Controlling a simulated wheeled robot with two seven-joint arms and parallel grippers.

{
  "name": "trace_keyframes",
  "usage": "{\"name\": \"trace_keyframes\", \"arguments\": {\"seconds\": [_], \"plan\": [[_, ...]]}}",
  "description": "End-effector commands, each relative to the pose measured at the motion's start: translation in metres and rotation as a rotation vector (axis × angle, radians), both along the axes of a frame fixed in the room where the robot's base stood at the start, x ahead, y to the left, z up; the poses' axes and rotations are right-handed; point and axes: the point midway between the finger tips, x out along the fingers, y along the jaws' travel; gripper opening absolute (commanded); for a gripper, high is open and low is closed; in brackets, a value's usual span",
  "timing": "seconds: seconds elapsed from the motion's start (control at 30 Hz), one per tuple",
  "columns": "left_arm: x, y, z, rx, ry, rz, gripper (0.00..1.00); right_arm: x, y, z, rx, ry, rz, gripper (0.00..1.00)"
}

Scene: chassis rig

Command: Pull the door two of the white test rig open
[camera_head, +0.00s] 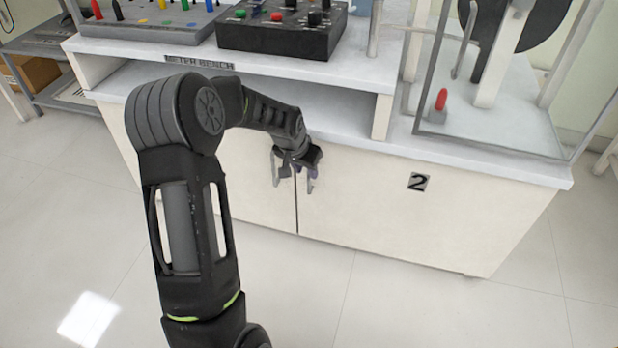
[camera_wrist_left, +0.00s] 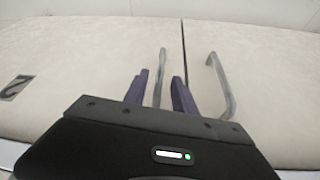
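Door two (camera_head: 400,215) is the right-hand cream door of the white test rig, marked with a dark "2" label (camera_head: 418,182). It looks shut, flush along the seam with the left door. My left gripper (camera_head: 310,168) is at door two's handle near the seam, partly hiding it. In the left wrist view, door two (camera_wrist_left: 80,70) is on the left side with its label (camera_wrist_left: 16,87). Its grey bar handle (camera_wrist_left: 161,75) stands between the two purple fingers of my left gripper (camera_wrist_left: 160,90). The fingers are apart, with gaps beside the bar. My right gripper is out of view.
The left door (camera_head: 240,160) has its own handle (camera_wrist_left: 221,85), close beside my gripper. Above is an open shelf and a worktop with a black control box (camera_head: 280,35). A clear-walled enclosure (camera_head: 490,110) stands at the right. The floor in front is clear.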

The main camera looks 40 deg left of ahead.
Motion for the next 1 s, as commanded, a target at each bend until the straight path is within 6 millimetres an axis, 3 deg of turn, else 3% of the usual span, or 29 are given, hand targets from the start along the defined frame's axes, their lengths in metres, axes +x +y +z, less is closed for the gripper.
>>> {"name": "trace_keyframes", "arguments": {"seconds": [0.03,0.23,0.63,1.0], "plan": [[0.003,0.0,-0.012,0.0,0.001,0.0,0.32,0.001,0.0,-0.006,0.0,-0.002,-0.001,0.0],[0.014,0.002,-0.038,0.0,0.0,0.0,0.32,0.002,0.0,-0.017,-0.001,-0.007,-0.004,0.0],[0.019,0.002,-0.044,0.0,-0.001,0.0,0.32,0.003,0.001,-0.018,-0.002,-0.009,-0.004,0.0],[0.018,0.002,-0.044,0.0,-0.001,0.0,0.03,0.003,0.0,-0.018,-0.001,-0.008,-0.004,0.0]]}}
